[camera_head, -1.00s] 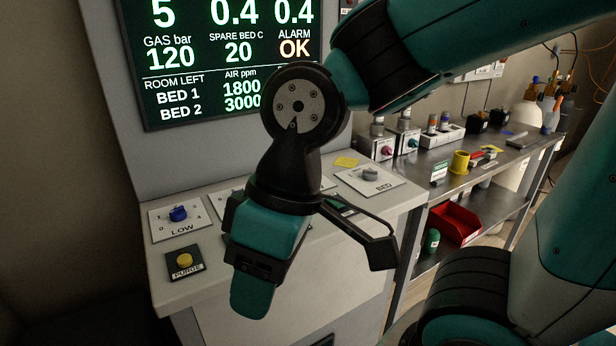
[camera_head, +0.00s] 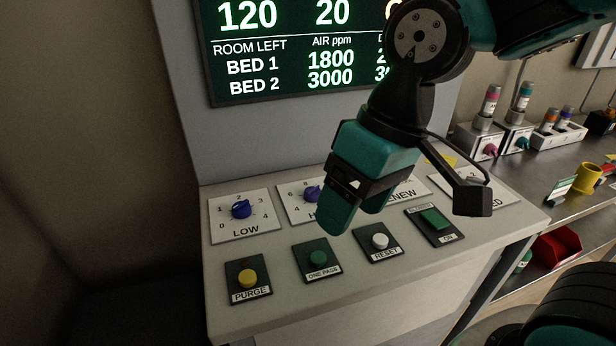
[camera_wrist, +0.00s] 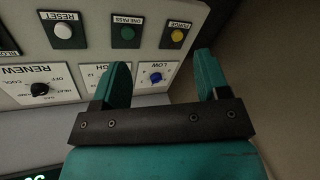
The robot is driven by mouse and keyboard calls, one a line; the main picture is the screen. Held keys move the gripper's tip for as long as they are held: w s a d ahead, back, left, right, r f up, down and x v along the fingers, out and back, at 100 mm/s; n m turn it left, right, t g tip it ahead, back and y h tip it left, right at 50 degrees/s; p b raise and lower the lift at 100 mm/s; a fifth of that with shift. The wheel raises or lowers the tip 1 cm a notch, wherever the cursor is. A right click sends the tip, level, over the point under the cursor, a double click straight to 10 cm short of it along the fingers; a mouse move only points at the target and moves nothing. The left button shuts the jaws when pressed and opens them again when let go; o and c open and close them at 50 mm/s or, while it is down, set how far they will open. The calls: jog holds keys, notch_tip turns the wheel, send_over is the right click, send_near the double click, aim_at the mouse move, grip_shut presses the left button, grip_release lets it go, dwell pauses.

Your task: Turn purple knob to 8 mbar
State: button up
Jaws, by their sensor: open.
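The purple knob (camera_head: 313,193) sits on the white HIGH plate in the head view. My gripper partly covers its right side and the plate's label, and its setting cannot be read. A 6 and an 8 show at the left of its scale. In the wrist view my left finger hides this knob. My gripper (camera_head: 354,214) is open and empty above the panel, apart from the knob. In the wrist view (camera_wrist: 163,76) its fingers are spread, with the blue LOW knob (camera_wrist: 155,77) seen between them.
The LOW knob (camera_head: 241,209) is left of HIGH. In front are the yellow PURGE (camera_head: 247,278), green ONE PASS (camera_head: 318,258) and white RESET (camera_head: 380,241) buttons, and a green switch (camera_head: 434,218). A display (camera_head: 300,60) rises behind. A bench with bottles is at right.

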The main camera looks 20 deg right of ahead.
jog(key=w+d+r+m+h, duration=0.15)
jog(key=w+m, duration=0.65)
jog(key=w, duration=0.8)
jog(key=m+h+p, duration=0.2)
jog(key=m, duration=0.4)
send_over(313, 189)
notch_tip(313, 189, down, 3)
notch_tip(313, 189, down, 17)
jog(key=shift+w+r+p, duration=0.1)
jog(key=shift+r+p, duration=0.1)
jog(key=shift+p, duration=0.85)
jog(key=c, duration=0.9)
